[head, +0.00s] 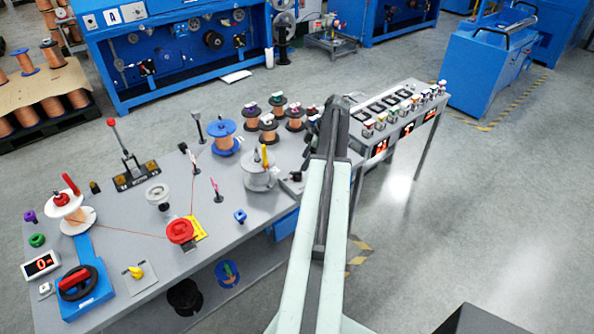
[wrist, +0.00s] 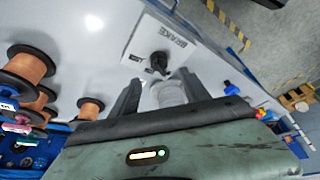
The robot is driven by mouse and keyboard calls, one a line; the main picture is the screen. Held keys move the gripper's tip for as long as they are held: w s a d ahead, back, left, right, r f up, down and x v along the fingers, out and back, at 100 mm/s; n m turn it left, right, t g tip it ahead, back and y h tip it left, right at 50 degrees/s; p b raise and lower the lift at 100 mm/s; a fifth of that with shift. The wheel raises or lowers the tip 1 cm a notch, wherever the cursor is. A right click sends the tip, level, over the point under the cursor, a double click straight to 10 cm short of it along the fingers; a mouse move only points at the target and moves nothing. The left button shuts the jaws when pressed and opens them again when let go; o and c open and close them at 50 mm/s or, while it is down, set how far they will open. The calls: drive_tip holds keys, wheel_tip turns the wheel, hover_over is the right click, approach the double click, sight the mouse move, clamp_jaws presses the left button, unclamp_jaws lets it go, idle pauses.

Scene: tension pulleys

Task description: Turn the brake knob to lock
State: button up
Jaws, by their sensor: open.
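The brake panel (wrist: 149,38) is a pale plate with the word BRAKE, at the upper middle of the wrist view. The black brake knob (wrist: 159,61) stands on it; its exact setting is hard to make out. My gripper (wrist: 161,78) is open, its two dark fingers pointing at the panel, with the knob just beyond and between the tips. I cannot tell whether the fingers touch it. A light grey ribbed cylinder (wrist: 168,94) shows between the fingers. In the head view my arm covers the gripper, and a small plate (head: 292,187) shows at the table's right edge.
Copper spools (wrist: 25,66) stand left in the wrist view. A side table (head: 405,100) with small items lies beyond my arm.

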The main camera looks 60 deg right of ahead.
sight(299, 172)
drive_tip(key=b+x, duration=0.7)
drive_tip(key=x, duration=0.1)
drive_tip(key=shift+s+d, duration=0.1)
drive_tip(key=shift+d, duration=0.05)
drive_tip(key=shift+r, duration=0.1)
clamp_jaws()
